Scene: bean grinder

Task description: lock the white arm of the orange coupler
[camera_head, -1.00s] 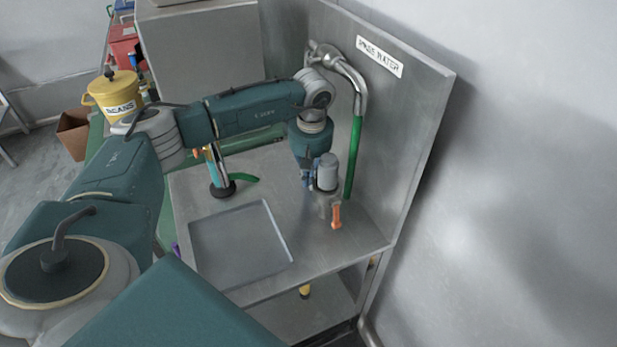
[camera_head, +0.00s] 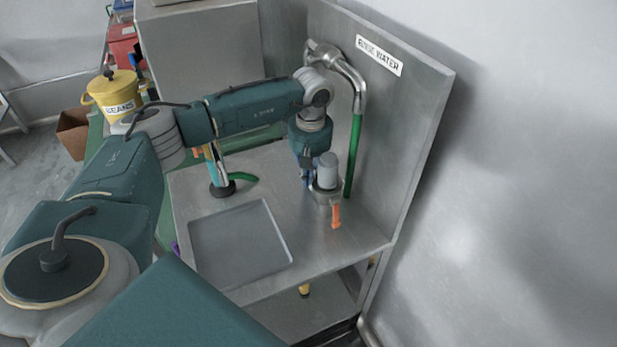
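An orange handle-like part (camera_head: 336,216) hangs at the front of a small metal fitting (camera_head: 322,197) on the steel counter, below the green hose. It looks like the orange coupler; I cannot make out a separate white arm. A grey cylinder (camera_head: 328,168) stands upright over the fitting. My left gripper (camera_head: 306,179) points down just left of the cylinder and fitting, close to them. Its fingers are small and partly hidden, so I cannot tell whether they touch or hold anything. My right gripper is not in view.
A green hose (camera_head: 354,158) hangs from a metal pipe beside the steel back panel (camera_head: 405,130). A recessed square (camera_head: 240,245) lies left on the counter. A dark-based upright tool (camera_head: 222,188) stands behind it. A yellow beans pot (camera_head: 113,95) is far left.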

